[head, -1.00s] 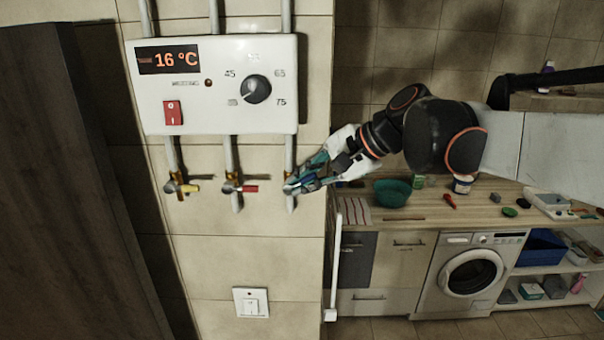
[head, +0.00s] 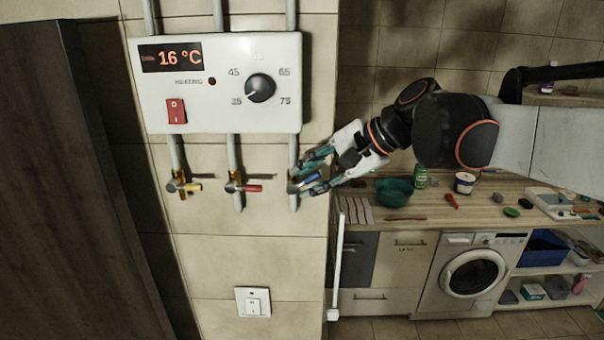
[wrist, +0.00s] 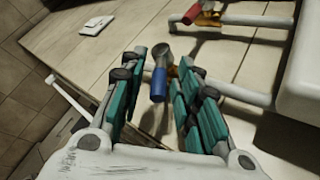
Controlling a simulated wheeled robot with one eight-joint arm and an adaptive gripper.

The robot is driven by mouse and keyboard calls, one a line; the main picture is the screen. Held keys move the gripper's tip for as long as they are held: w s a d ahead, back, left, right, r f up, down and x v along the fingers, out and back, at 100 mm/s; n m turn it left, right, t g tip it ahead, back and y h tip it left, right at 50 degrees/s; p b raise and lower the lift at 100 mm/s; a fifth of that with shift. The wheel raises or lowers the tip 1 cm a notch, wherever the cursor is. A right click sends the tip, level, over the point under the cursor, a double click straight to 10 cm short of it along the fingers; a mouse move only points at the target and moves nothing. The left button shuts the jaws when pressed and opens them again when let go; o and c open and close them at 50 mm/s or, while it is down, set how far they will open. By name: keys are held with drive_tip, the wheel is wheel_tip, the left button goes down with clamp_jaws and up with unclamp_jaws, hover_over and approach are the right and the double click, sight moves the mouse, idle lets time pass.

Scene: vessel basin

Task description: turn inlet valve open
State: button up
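Three valves sit on the pipes below the white heater. The right one has a blue handle (wrist: 158,86), which also shows in the head view (head: 307,181); no label tells which is the inlet. The blue handle stands crosswise to its pipe. My gripper (head: 314,174) is open, with its teal fingers on either side of the blue handle. In the wrist view a gap shows on both sides of the handle between the fingers (wrist: 157,100). The left valve has a yellow handle (head: 193,187) and the middle one a red handle (head: 252,188), both pointing right.
The heater (head: 222,112) shows 16 °C and has a knob (head: 260,88) and a red switch (head: 176,111). A wall switch (head: 253,302) is below. A counter (head: 430,209) with a teal bowl (head: 394,192) stands to the right, and a dark panel (head: 70,190) at left.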

sight(315, 176)
drive_tip(key=v, duration=0.6)
drive_tip(key=shift+s+d+r, duration=0.15)
drive_tip(key=shift+c, duration=0.2)
